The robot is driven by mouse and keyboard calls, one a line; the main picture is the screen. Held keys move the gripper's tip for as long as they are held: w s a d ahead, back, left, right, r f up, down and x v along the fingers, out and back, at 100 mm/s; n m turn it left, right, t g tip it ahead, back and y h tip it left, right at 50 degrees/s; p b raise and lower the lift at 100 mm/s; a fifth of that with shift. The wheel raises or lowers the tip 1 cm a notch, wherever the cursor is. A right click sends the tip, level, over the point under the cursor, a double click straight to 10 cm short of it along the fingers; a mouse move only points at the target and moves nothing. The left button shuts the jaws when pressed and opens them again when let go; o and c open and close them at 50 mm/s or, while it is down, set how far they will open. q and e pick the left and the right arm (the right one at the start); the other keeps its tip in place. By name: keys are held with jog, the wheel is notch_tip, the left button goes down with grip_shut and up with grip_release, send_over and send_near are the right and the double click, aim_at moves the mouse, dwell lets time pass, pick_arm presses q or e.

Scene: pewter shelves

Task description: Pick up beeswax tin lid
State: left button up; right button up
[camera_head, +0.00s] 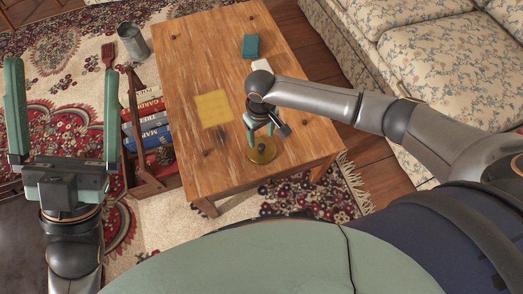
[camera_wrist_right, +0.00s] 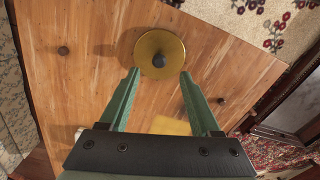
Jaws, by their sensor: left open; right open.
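The beeswax tin lid (camera_head: 262,151) is a round brass-coloured disc with a dark knob. It lies on the wooden table (camera_head: 200,50) near the table's front edge. In the right wrist view the lid (camera_wrist_right: 159,54) lies flat just beyond the fingertips. My right gripper (camera_head: 260,140) is open above the lid and partly covers it in the head view. Its two green fingers (camera_wrist_right: 158,75) show apart and empty in the wrist view. My left gripper (camera_head: 62,75) is open and empty, upright at the far left, away from the table.
A yellow square sheet (camera_head: 213,108), a teal box (camera_head: 250,46) and a white item (camera_head: 261,65) are on the table. A low rack of books (camera_head: 146,118) stands left of it, with a metal can (camera_head: 132,42) behind. A floral sofa (camera_head: 440,55) is at right.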

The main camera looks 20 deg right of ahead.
aim_at(262, 146)
notch_tip(262, 146, down, 6)
jog(key=b, duration=0.3)
jog(key=shift+d, duration=0.1)
pick_arm(q)
notch_tip(262, 146, down, 4)
jog(key=shift+d+r+n, duration=0.15)
jog(key=shift+r+n, duration=0.1)
jog(key=shift+n, duration=0.15)
pick_arm(e)
jog(key=shift+r, duration=0.1)
jog(key=shift+c, duration=0.3)
grip_shut()
